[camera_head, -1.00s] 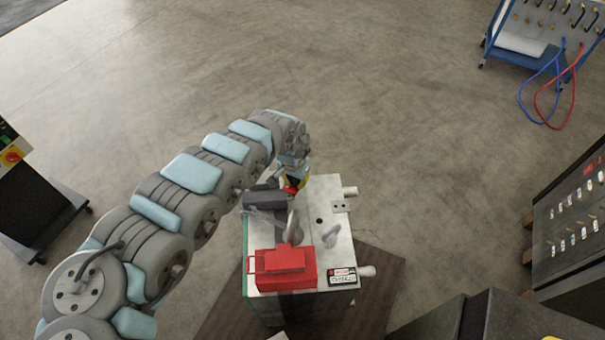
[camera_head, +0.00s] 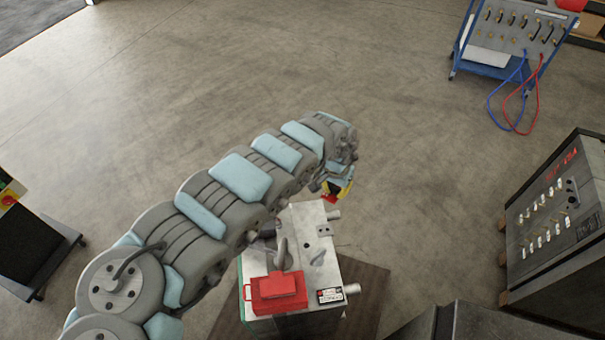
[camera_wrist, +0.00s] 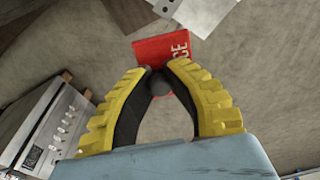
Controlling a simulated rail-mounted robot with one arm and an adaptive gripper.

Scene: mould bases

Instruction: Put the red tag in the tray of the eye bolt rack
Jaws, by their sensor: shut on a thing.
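My gripper (camera_head: 339,187) is shut on the red tag (camera_wrist: 158,47), with yellow ribbed fingers around its near edge in the wrist view. White lettering, partly cut by a finger, shows on the tag. In the head view a bit of the red tag (camera_head: 329,199) shows below the fingers, near the far edge of the pale mould base (camera_head: 325,270). I cannot tell for sure which stand is the eye bolt rack. A blue-framed stand (camera_head: 455,68) at the upper right carries rows of small hanging fittings and a white tray-like sheet (camera_head: 487,57).
A red box (camera_head: 277,290) and grey eye bolts (camera_head: 283,255) sit on the mould base. A dark cabinet (camera_head: 555,225) with rows of white parts stands at right. Blue and red hoses (camera_head: 537,95) hang from the blue stand. Open floor lies between.

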